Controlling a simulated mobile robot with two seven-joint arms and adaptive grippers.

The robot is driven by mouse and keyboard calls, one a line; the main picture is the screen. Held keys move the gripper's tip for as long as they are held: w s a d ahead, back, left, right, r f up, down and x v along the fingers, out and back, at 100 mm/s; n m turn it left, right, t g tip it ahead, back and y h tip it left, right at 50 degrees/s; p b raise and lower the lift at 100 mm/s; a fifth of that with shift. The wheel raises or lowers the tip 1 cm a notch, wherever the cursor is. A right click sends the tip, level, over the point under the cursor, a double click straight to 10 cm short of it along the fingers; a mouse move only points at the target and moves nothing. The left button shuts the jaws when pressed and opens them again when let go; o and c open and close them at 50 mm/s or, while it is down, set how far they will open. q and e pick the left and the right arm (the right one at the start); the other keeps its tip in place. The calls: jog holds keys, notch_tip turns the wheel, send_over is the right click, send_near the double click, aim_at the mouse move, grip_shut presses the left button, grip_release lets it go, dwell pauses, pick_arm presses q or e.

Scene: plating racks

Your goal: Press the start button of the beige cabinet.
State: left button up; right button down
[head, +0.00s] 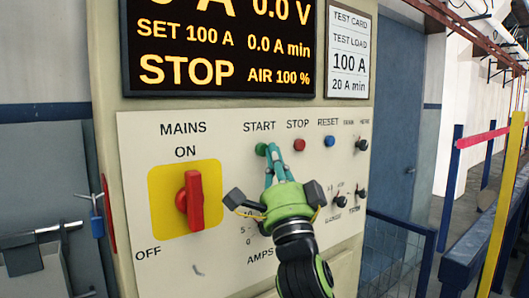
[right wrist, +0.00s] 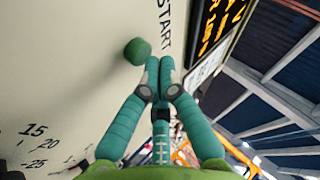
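The beige cabinet (head: 130,135) fills the middle of the head view. Its green start button (head: 261,149) sits under the word START. The button also shows in the right wrist view (right wrist: 136,51). My right gripper (head: 271,151) is in front of the panel, its teal fingers shut together with nothing between them. The fingertips (right wrist: 160,66) are right beside the button, slightly to its right in both views. I cannot tell whether they touch it. The display (head: 220,45) reads STOP. My left gripper is not in view.
The red stop button (head: 299,145) and blue reset button (head: 330,141) are to the right of start. A red mains switch (head: 190,200) on a yellow plate is to the left. Small black knobs (head: 361,145) sit further right. A test card (head: 348,52) hangs above.

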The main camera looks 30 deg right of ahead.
jog(key=shift+w, duration=0.55)
dwell(0.8)
jog(key=shift+s, duration=0.9)
jog(key=shift+s+d, duration=0.2)
jog(key=shift+s, duration=2.25)
